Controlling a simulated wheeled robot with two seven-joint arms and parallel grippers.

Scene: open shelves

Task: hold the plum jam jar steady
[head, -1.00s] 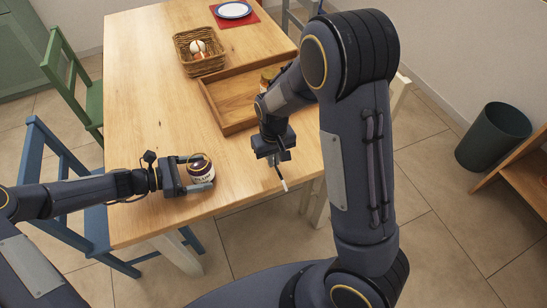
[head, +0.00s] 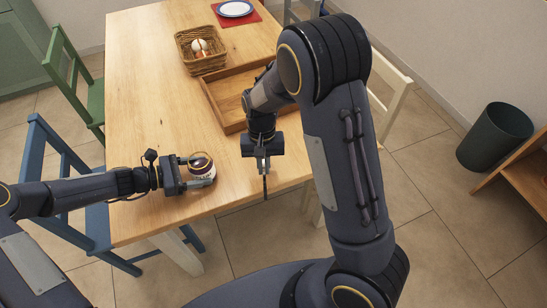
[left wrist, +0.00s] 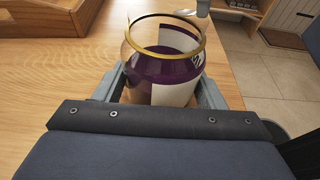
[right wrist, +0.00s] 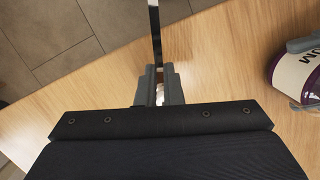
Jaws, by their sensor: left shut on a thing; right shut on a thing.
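The plum jam jar (head: 201,166) is glass with a white label, dark purple contents and a gold rim. It is upright at the table's front edge; its open-looking rim shows in the left wrist view (left wrist: 165,75). My left gripper (head: 204,174) is shut around it from the left. In the right wrist view the jar (right wrist: 298,72) is partly cut off at the right. My right gripper (head: 263,160) is shut on a slim, flat utensil (right wrist: 155,35) and points down by the front edge, right of the jar. The utensil's exact kind is unclear.
A wooden tray (head: 228,110) lies behind my right gripper, partly hidden by my right arm. A wicker basket (head: 204,66) with eggs and a plate (head: 235,9) on a red mat stand farther back. Blue (head: 75,190) and green (head: 70,80) chairs flank the table's left side.

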